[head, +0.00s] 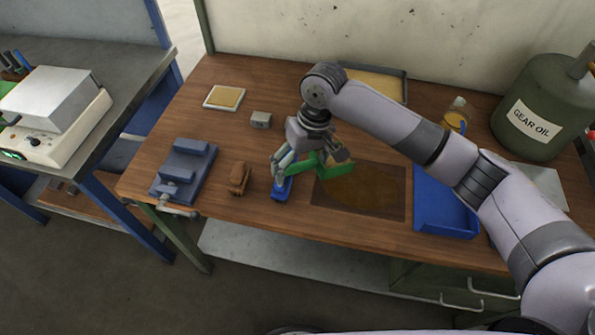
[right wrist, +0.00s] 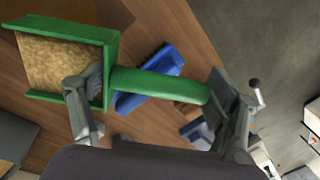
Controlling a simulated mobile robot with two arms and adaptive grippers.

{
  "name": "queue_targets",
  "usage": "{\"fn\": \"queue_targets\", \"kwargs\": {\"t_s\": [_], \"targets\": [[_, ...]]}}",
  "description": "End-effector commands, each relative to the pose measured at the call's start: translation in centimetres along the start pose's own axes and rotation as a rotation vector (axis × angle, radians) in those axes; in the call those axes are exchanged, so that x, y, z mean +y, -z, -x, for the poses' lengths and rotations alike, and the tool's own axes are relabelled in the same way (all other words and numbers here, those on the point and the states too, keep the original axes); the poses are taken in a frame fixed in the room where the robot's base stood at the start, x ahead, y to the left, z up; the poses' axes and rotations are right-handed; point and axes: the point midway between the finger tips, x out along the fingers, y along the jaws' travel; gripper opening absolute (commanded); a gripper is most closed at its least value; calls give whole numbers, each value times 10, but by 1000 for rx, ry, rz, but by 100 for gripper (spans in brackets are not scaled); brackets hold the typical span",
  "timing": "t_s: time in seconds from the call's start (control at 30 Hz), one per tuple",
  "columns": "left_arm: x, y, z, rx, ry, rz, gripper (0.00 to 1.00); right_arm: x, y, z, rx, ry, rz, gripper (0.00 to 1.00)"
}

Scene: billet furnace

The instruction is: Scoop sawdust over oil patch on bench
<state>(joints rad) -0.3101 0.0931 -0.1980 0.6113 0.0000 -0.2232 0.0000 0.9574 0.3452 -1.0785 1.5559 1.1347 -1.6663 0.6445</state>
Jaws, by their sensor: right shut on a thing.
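My right gripper (head: 310,163) is shut on the green handle of a scoop (head: 305,164), above the bench just left of the oil patch. In the right wrist view, the handle (right wrist: 160,85) lies between the fingers, and the green pan holds tan, grainy sawdust (right wrist: 62,62). In the head view, the pan is partly hidden by my gripper. The brown oil patch (head: 362,190) lies on a dark square area on the bench (head: 225,132). A grey tray of sawdust (head: 378,84) stands at the back, partly behind my right arm. My left gripper is out of view.
A blue tray (head: 440,205) is right of the patch. A blue object (head: 283,189) lies below my gripper, with a brown brush-like block (head: 239,177) and a blue vise (head: 184,170) further left. A gear oil can (head: 535,122) and a bottle (head: 456,116) stand back right.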

Motion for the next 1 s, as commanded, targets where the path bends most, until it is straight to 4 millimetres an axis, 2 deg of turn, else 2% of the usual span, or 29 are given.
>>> {"fn": "queue_targets", "kwargs": {"t_s": [0.03, 0.17, 0.4, 0.57, 1.0], "targets": [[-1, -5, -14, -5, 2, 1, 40, 5, 0, -4, 4, 39, -4, 46], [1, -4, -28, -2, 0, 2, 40, 9, 0, 0, 4, 130, -4, 46], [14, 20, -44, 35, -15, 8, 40, 13, 0, 8, 3, 242, -1, 46], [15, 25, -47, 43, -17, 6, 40, 14, 0, 13, 4, 275, -2, 46], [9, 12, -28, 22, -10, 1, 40, 23, -1, 30, 3, 401, -4, 46]]}}
